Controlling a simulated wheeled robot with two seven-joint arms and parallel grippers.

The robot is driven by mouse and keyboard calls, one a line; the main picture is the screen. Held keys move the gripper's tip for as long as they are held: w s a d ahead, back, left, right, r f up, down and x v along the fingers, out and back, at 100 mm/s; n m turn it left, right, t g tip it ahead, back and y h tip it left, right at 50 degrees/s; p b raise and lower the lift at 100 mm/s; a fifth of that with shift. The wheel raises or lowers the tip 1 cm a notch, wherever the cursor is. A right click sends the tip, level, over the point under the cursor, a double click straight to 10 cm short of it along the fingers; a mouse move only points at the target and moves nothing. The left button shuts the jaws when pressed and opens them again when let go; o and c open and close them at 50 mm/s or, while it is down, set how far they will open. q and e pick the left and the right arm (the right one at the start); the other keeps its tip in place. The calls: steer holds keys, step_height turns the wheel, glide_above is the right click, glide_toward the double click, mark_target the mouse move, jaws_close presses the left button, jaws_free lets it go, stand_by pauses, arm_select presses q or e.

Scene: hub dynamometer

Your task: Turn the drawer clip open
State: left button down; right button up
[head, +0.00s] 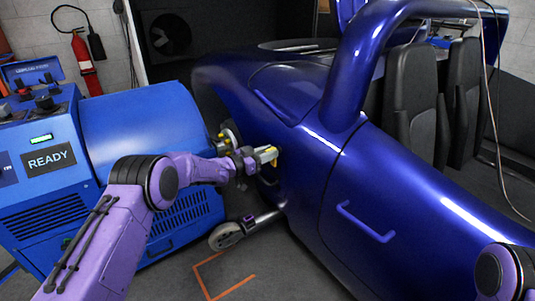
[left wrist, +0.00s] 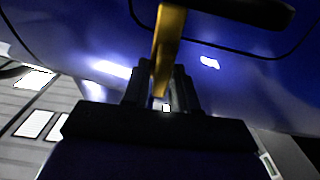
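A yellow bar (head: 266,154) stands out beside the blue car's side, near the wheel hub. I cannot tell whether it is the drawer clip; no drawer shows clearly. My left gripper (head: 252,160) reaches it from the left. In the left wrist view the yellow bar (left wrist: 168,45) comes down from the top, and its lower end lies between the two dark fingers of my left gripper (left wrist: 161,88). The bar seems to fill the gap between them, so the gripper looks shut on it. My right gripper is not in view; only part of my right arm shows at bottom right.
The blue dynamometer cabinet (head: 140,125) with a READY sign stands close on the left. The blue car (head: 410,225) fills the right, with a door handle (head: 365,223). A caster wheel (head: 226,236) sits on the floor below the gripper. A fire extinguisher (head: 83,55) hangs at the back.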

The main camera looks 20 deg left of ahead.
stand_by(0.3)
arm_select(q)
steer(key=m+b, duration=0.2)
steer(key=m, duration=0.3)
steer(key=shift+f, duration=0.2)
steer(key=m+b, duration=0.2)
steer(key=m, duration=0.2)
steer(key=shift+s+d+m, duration=0.1)
steer(key=shift+d+m, duration=0.05)
steer(key=shift+m, duration=0.15)
steer(key=m+b, duration=0.3)
steer(key=m, duration=0.2)
steer(key=shift+f, duration=0.2)
steer(key=shift+r+m+b, duration=0.1)
steer(key=shift+m+b, duration=1.25)
steer(key=shift+m, duration=0.25)
steer(key=c, duration=1.1)
jaws_free()
